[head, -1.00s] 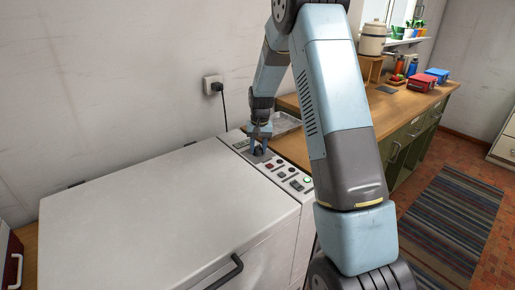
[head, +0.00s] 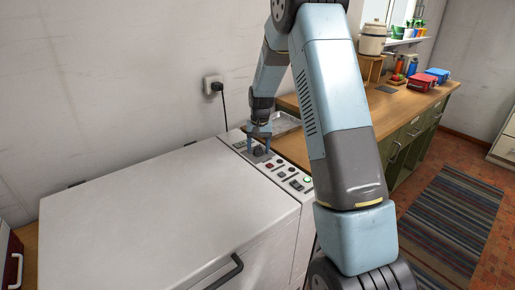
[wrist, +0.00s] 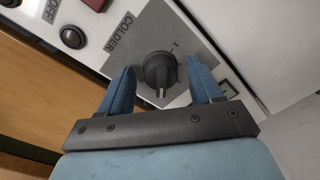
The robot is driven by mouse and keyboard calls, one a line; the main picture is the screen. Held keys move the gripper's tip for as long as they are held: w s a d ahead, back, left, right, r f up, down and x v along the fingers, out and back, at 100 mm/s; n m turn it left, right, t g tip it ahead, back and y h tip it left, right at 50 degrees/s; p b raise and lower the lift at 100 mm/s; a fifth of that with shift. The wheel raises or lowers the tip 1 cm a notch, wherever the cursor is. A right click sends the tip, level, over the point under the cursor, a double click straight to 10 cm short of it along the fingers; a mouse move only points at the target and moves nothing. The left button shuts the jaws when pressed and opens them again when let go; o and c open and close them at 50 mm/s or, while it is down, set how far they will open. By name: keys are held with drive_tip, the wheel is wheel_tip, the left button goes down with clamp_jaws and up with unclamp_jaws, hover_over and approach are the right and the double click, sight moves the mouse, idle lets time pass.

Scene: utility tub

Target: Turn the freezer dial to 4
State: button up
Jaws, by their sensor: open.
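The freezer (head: 150,195) is a white chest with a control strip along its right side. Its dial (wrist: 160,70) is a dark round knob on a grey plate marked COLDER in the wrist view. A light pointer mark on the knob faces toward my gripper's base; the plate's numbers are too small to read surely. My gripper (wrist: 160,78) is open, with one blue finger on each side of the dial and a visible gap to the knob on both sides. In the head view my gripper (head: 259,146) is over the far part of the strip, and the dial is partly hidden.
Buttons and a green light (head: 307,180) lie along the strip nearer me. A black button (wrist: 73,37) and a red switch show beside the dial. A metal tray (head: 285,124) and wooden counter (head: 290,150) lie to the right. A wall socket (head: 212,84) is behind.

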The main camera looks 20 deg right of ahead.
sight(260, 148)
wheel_tip(260, 148, up, 14)
drive_tip(key=shift+d+f, duration=0.15)
drive_tip(key=shift+d, duration=0.15)
idle(0.3)
drive_tip(key=s+r+n+t, duration=0.1)
drive_tip(key=s+r+t, duration=0.1)
drive_tip(key=s+r, duration=1.4)
drive_tip(key=s+a+f+n+t, duration=0.1)
drive_tip(key=s+n+t, duration=0.1)
drive_tip(key=s, duration=2.1)
drive_tip(key=shift+s+f+t+h, duration=0.15)
drive_tip(key=shift+s+t+h, duration=0.2)
drive_tip(key=shift+t, duration=0.35)
